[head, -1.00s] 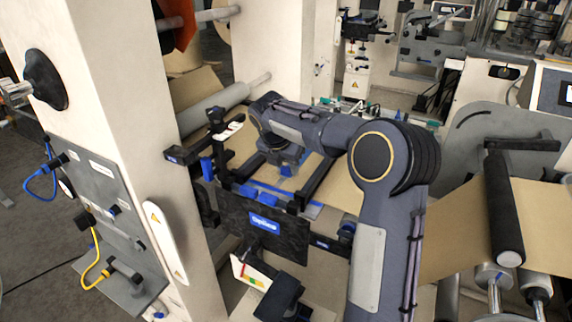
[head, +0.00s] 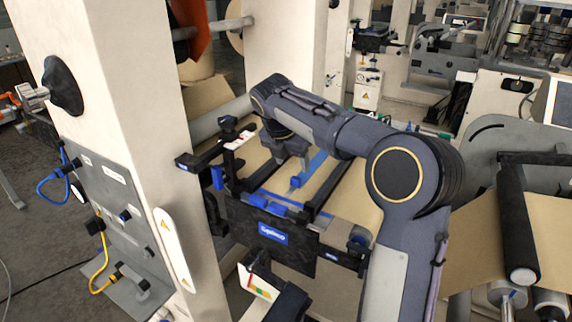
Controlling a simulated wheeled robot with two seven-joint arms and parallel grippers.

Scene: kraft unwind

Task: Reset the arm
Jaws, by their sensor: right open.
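My right arm comes in from the bottom right, bends at a large round elbow, and reaches up and left over the kraft paper machine. Its wrist hangs down near the left end of the paper web (head: 340,190). My right gripper (head: 288,158) is small and partly hidden by the wrist, above the black frame with blue parts. It is open, and I see nothing held in it. My left gripper does not show.
A black plate with a blue label (head: 272,233) fronts the frame. A cream pillar (head: 110,90) with a grey panel (head: 105,190) stands left. A black roller (head: 518,230) carrying brown paper is at right. A grey roller (head: 222,118) lies behind the frame.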

